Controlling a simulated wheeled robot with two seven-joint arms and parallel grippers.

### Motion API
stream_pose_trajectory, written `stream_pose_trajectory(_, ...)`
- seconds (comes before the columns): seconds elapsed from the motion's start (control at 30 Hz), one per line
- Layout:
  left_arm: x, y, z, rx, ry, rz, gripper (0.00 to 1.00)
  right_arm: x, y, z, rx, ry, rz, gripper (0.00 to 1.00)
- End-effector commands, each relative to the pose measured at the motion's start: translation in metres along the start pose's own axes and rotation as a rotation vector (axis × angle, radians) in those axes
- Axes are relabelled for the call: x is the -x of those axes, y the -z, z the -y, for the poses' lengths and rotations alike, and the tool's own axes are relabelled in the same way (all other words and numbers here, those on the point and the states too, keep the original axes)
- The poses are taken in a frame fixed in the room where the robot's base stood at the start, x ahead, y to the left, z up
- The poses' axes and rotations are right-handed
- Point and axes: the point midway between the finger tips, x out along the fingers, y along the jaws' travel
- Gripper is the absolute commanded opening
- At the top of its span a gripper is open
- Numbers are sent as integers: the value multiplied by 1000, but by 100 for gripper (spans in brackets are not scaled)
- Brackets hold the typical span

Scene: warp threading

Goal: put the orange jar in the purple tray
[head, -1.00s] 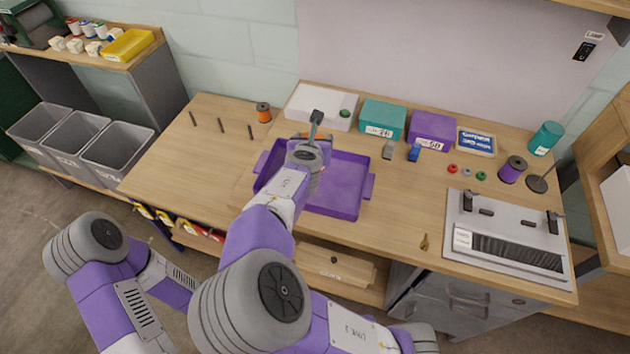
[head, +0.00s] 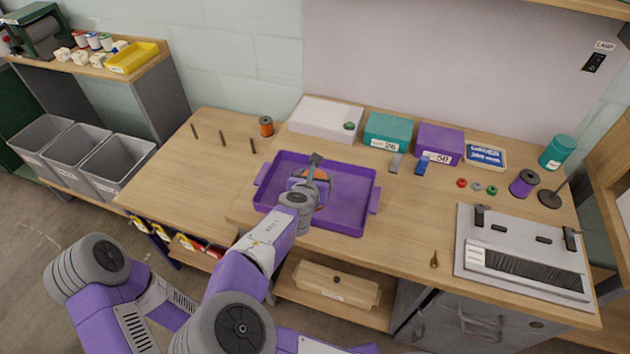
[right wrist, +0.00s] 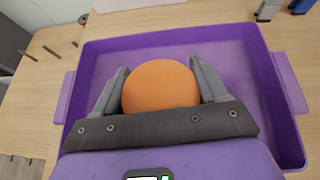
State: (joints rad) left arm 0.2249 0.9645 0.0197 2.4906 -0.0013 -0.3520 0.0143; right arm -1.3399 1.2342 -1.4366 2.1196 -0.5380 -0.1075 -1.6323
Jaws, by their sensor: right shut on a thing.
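The purple tray (head: 345,222) lies on the middle of the workbench, and it fills most of the right wrist view (right wrist: 285,130). My right gripper (head: 312,180) is over the tray. In the right wrist view its two fingers (right wrist: 160,88) are closed on both sides of the orange jar (right wrist: 160,86), whose round orange top faces the camera. In the head view only a bit of the orange jar (head: 322,174) shows past the gripper. I cannot tell whether the jar touches the tray floor. My left gripper is not in view.
A white box (head: 325,114), a teal box (head: 388,131) and a purple box (head: 440,143) stand behind the tray. An orange spool (head: 266,126) and several dark pegs are at the left. A metal loom device (head: 520,262) sits at the right. The bench left of the tray is mostly clear.

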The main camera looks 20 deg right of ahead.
Motion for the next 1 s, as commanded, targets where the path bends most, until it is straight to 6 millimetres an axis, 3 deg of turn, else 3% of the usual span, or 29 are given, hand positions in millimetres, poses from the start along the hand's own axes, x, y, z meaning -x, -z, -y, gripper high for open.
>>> stream_pose_trajectory(0.33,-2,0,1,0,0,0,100,-2,2,0,-2,-1,2,35)
stream_pose_trajectory(0.37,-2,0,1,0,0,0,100,-1,2,0,-1,-1,1,77)
stream_pose_trajectory(0.5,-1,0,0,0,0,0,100,-1,2,0,-1,-1,0,98)
stream_pose_trajectory(0.87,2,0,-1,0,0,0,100,1,-2,0,-2,-2,1,98)
stream_pose_trajectory(1.0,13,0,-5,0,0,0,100,14,-8,-6,3,-7,1,98)
